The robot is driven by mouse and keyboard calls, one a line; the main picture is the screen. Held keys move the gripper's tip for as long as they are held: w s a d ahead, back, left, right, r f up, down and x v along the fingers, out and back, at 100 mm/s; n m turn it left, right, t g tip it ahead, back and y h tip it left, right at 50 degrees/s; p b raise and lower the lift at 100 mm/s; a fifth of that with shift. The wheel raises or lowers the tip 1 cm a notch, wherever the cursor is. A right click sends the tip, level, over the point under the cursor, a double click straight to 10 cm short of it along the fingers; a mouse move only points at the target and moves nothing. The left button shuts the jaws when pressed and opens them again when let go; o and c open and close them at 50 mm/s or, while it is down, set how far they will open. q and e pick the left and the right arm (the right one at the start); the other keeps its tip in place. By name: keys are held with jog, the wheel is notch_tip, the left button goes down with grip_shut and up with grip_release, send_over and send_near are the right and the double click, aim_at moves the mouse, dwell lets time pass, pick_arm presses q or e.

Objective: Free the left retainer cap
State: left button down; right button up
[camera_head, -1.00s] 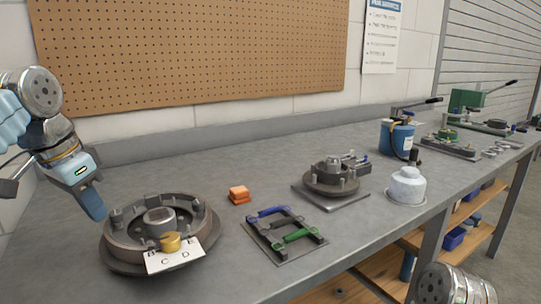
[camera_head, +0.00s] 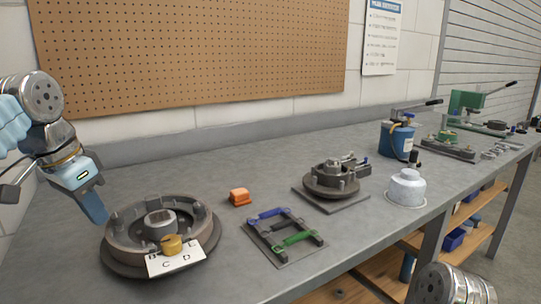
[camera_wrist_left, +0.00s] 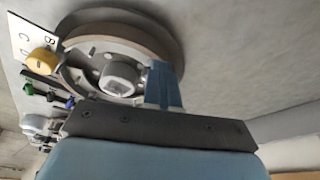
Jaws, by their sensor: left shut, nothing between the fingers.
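A round dark metal hub assembly (camera_head: 118,258) sits on the bench at the lower left, with a raised ring, upright lugs and a central boss (camera_head: 160,222). A yellow knob (camera_head: 171,245) stands at its front over a white card (camera_head: 178,265) with letters. I cannot tell which part is the left retainer cap. My left gripper (camera_head: 97,219) is shut and empty, pointing down at the ring's left rim. In the left wrist view its blue fingers (camera_wrist_left: 163,92) overlap the ring's edge beside the boss (camera_wrist_left: 120,78); contact is unclear. My right gripper is out of view.
An orange block (camera_head: 239,196) and a frame with blue and green handles (camera_head: 285,238) lie to the right. Beyond are a smaller hub fixture (camera_head: 331,182), a white container (camera_head: 406,188) and a blue canister (camera_head: 397,142). Bare bench lies behind the hub.

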pick_arm(q)
jog(key=shift+s+d+f+g+p, duration=0.3)
jog(key=shift+d+f+p, duration=0.1)
jog(key=shift+d+f, duration=0.1)
jog(key=shift+d+r, duration=0.15)
jog(key=shift+d, duration=0.15)
jog(key=shift+d+r+p, duration=0.1)
jog(key=shift+r+p, duration=0.05)
jog(key=shift+p, duration=0.15)
jog(key=shift+s, duration=0.1)
jog(key=shift+s, duration=0.25)
jog(key=v, duration=0.3)
jog(key=w+v, duration=0.1)
jog(key=v, duration=0.1)
jog(key=shift+d+r, duration=0.25)
jog(key=shift+r, duration=0.2)
jog(key=shift+s, duration=0.1)
